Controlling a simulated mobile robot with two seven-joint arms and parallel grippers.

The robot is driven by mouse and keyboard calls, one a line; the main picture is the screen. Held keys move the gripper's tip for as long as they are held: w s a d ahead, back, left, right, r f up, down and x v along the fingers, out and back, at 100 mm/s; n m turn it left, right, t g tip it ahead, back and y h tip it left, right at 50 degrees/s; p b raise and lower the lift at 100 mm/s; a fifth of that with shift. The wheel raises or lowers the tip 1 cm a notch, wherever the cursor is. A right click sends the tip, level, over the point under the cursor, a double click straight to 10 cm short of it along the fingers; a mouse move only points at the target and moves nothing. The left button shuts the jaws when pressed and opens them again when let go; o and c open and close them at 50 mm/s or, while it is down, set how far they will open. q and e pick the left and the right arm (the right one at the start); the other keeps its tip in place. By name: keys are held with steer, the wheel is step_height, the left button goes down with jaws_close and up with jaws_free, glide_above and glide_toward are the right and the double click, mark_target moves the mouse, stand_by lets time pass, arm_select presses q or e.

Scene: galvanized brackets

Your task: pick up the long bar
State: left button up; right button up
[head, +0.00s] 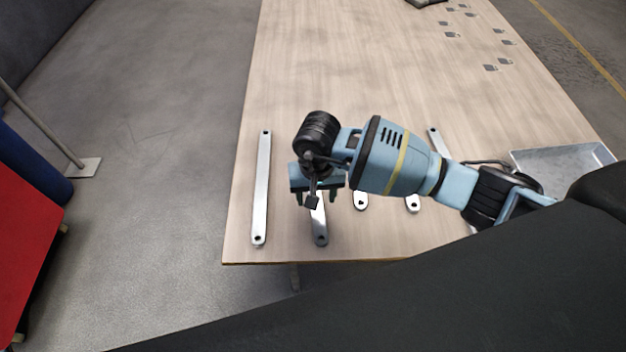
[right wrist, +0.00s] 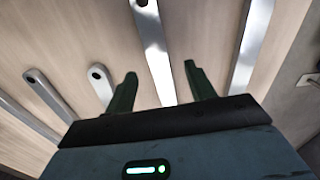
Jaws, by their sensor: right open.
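Several flat grey metal bars with holes at their ends lie side by side on the wooden table. In the head view the leftmost bar (head: 262,190) is long and fully visible. The second bar (head: 320,228) lies under my right gripper (head: 317,197), which hides its far part, so I cannot compare its length with the first. My right gripper is open and points down. In the right wrist view the second bar (right wrist: 154,45) runs between the open, empty fingers (right wrist: 160,72); the leftmost bar (right wrist: 250,45) lies right of them. My left gripper is not in view.
Shorter-looking bars (head: 361,200) (head: 413,203) lie to the right, partly behind my arm. A grey metal tray (head: 565,158) stands at the table's right side. Small metal plates (head: 453,35) lie at the far end. The table's (head: 340,75) middle is clear.

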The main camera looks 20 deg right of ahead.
mark_target(318, 211)
steer(key=f, duration=0.5)
steer(key=shift+s+d, duration=0.15)
steer(key=shift+s, duration=0.1)
steer(key=shift+c, duration=0.3)
steer(key=shift+r, duration=0.1)
jaws_close()
